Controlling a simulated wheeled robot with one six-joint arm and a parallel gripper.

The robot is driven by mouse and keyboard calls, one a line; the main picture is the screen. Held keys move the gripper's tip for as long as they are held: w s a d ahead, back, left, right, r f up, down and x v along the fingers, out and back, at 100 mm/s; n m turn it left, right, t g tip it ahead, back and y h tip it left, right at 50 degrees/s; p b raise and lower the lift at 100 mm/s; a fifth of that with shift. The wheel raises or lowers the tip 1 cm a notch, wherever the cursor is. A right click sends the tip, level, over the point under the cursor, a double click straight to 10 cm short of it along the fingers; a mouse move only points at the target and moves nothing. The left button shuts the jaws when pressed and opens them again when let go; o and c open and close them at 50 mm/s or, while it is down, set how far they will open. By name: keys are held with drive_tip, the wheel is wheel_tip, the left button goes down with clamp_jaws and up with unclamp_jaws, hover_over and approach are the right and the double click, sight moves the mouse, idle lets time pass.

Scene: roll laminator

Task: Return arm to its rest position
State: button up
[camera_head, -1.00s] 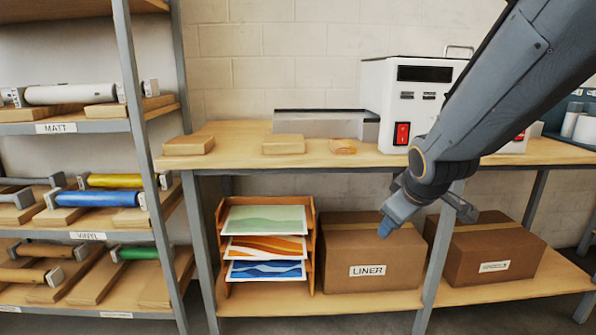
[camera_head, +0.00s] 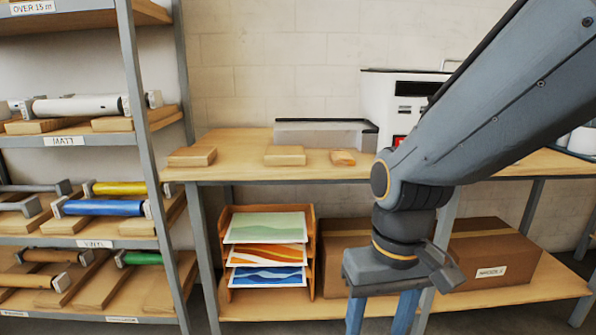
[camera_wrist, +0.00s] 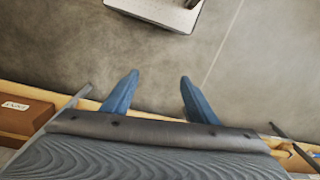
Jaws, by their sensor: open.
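My gripper (camera_head: 382,312) hangs down in the lower right of the head view, in front of the table and the lower shelf. Its two blue fingers are apart, and their tips run out of the bottom of that view. In the wrist view my gripper (camera_wrist: 157,90) shows both fingertips spread with nothing between them, over bare grey floor. My arm comes in from the upper right and covers much of the white laminator (camera_head: 382,100).
The wooden table (camera_head: 250,172) carries several wooden blocks and a grey tray (camera_head: 325,133). Below stand a paper rack (camera_head: 312,270) with coloured sheets and cardboard boxes, one (camera_head: 490,252) at right. A rack of rolls (camera_head: 150,130) stands left. Floor (camera_wrist: 250,80) is open under my gripper.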

drive_tip(key=d+r+m+p, duration=0.2)
drive_tip(key=d+r+p, duration=0.5)
drive_tip(key=p, duration=0.5)
drive_tip(key=shift+s, duration=0.25)
idle(0.3)
